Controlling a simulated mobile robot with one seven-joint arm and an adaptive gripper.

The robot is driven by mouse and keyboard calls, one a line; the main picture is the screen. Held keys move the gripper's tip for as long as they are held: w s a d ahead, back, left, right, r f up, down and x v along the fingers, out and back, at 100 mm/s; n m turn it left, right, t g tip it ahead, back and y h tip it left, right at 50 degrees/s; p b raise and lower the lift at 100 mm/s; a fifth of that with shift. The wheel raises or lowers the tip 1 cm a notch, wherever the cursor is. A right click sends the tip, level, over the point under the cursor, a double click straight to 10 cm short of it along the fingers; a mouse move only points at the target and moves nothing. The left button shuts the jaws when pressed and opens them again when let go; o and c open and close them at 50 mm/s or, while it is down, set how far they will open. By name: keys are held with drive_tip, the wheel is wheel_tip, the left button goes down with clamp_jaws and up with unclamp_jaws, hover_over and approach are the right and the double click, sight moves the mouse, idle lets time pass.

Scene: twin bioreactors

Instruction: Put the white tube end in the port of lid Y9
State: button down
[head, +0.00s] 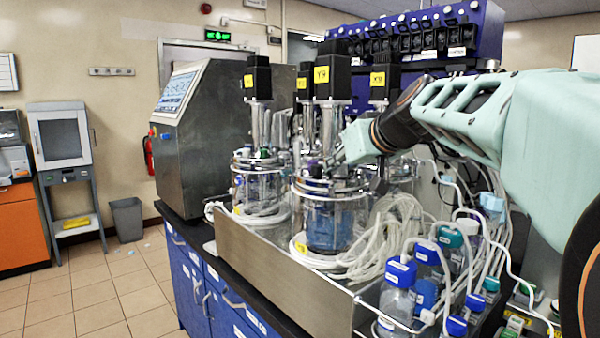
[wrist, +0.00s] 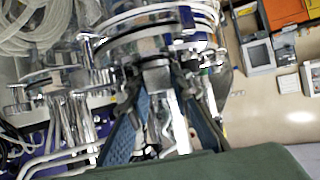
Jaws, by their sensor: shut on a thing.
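My gripper (head: 341,157) is over the lid (head: 327,185) of the front glass vessel, at its right side. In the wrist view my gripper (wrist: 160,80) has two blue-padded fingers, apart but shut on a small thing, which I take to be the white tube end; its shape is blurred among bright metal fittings. The yellow label (head: 321,75) on the motor above this lid starts with Y; its number is too small to be sure of. The port itself cannot be made out behind the fittings and fingers.
More labelled motors stand beside and behind, one with a yellow label (head: 377,79). Coiled white tubing (head: 385,235) lies right of the front vessel inside a steel tray (head: 270,272). Blue-capped bottles (head: 398,290) stand at front right. A steel control cabinet (head: 205,140) stands at left.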

drive_tip(key=shift+s+d+r, duration=0.1)
drive_tip(key=shift+d+r, duration=0.05)
drive_tip(key=shift+f, duration=0.25)
drive_tip(key=c, duration=1.8)
unclamp_jaws()
drive_tip(key=shift+o, duration=0.2)
drive_tip(key=shift+r, duration=0.15)
